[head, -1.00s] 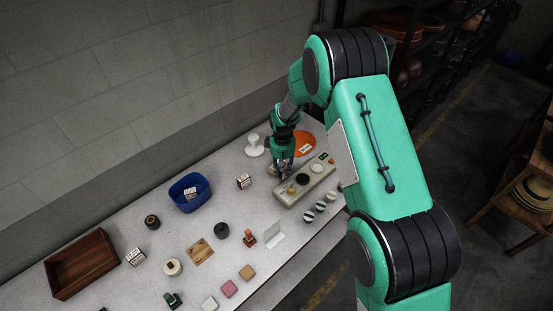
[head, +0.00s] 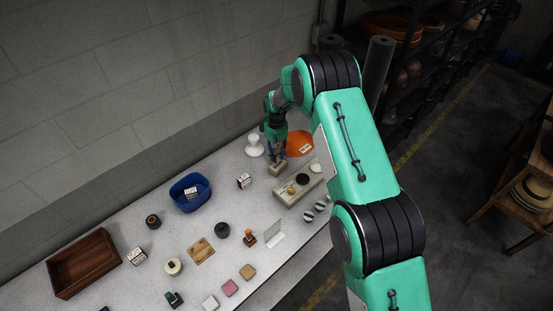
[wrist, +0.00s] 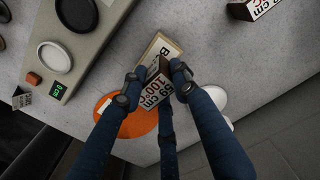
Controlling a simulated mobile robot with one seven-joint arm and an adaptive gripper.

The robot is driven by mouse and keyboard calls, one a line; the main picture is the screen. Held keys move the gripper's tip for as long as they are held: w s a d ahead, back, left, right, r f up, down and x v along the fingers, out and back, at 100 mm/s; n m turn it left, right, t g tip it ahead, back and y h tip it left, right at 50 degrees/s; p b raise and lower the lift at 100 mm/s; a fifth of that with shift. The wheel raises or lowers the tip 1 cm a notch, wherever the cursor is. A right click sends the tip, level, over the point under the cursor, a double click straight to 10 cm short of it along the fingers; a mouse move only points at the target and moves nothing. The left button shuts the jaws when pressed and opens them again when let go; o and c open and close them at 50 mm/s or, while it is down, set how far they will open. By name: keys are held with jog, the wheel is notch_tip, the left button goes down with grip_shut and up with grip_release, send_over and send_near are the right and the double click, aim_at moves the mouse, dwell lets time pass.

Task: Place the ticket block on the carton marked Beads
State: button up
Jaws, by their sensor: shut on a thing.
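My gripper (head: 275,151) is over the far right part of the table. In the wrist view its fingers (wrist: 156,81) are shut on the ticket block (wrist: 155,86), a small block with black and red print. The carton (wrist: 156,46), a tan box whose label shows a "B" with the rest covered, lies right below the block in that view. The carton also shows in the head view (head: 278,169), just under the gripper. I cannot tell whether the block touches the carton's top. The fingers hide the block in the head view.
A beige panel with round pads (head: 299,187) stands beside the carton. An orange disc (head: 299,142) and a white stand (head: 254,147) are close by. A similar printed block (head: 244,181) lies left of the carton. A blue bin (head: 189,205) is farther left.

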aim_at(276, 158)
jog(key=shift+f+p, duration=0.3)
jog(key=shift+f, duration=1.45)
jog(key=shift+f, duration=0.15)
jog(key=o, duration=1.1)
jog(key=shift+o, duration=0.2)
notch_tip(276, 158, up, 12)
jog(key=shift+s+f+b, duration=0.1)
jog(key=shift+b, duration=0.5)
jog(key=shift+r, duration=0.25)
jog(key=shift+r, duration=0.1)
